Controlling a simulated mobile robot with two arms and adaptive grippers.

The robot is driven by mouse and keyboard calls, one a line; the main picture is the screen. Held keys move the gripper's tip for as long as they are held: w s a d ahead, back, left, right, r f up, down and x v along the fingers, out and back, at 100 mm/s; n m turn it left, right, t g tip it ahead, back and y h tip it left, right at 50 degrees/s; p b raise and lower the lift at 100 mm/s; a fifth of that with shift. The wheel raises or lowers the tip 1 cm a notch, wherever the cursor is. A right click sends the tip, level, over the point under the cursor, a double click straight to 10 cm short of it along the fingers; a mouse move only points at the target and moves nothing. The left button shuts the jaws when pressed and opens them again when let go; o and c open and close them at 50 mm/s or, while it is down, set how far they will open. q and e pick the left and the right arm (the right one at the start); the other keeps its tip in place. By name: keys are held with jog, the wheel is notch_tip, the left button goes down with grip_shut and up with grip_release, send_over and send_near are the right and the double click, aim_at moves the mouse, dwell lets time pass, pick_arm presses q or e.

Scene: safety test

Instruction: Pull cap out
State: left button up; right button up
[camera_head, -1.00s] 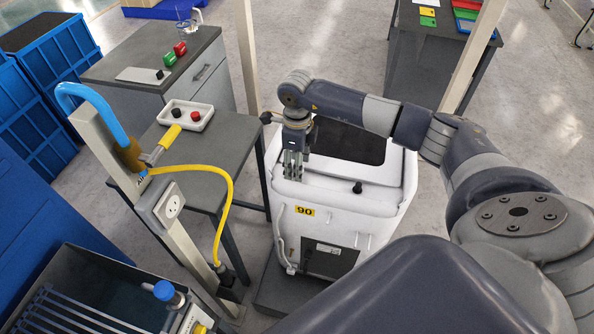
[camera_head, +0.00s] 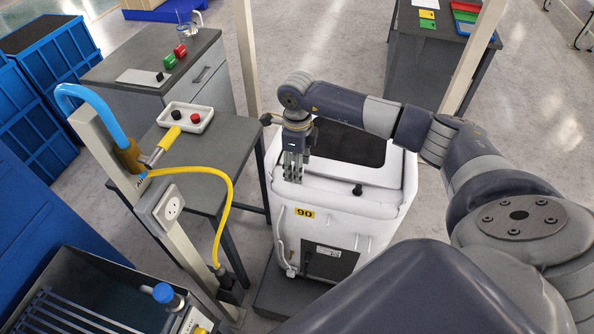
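My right arm comes in from the right, and its gripper (camera_head: 293,178) points down over the left front part of the top of a white machine (camera_head: 365,207) marked 90. The fingers look close together, but I cannot tell whether they are shut or hold anything. A small black knob-like cap (camera_head: 357,189) stands on the machine's top, right of the gripper and apart from it. Other cap-like pieces, one black (camera_head: 176,114) and one red (camera_head: 195,117), sit in a white tray (camera_head: 170,126) on the grey table. I cannot tell which piece is the task's cap. My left gripper is out of view.
A post (camera_head: 153,213) with a white socket and a yellow hose (camera_head: 229,180) stands left of the machine. The grey table (camera_head: 222,150) is close to the machine's left side. A cabinet (camera_head: 205,85) with red and green pieces stands behind. Floor is free at the right.

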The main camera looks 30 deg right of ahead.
dwell(0.6)
grip_shut()
jog(key=shift+r, duration=0.15)
jog(key=shift+r+p, duration=1.55)
jog(key=shift+r, duration=1.35)
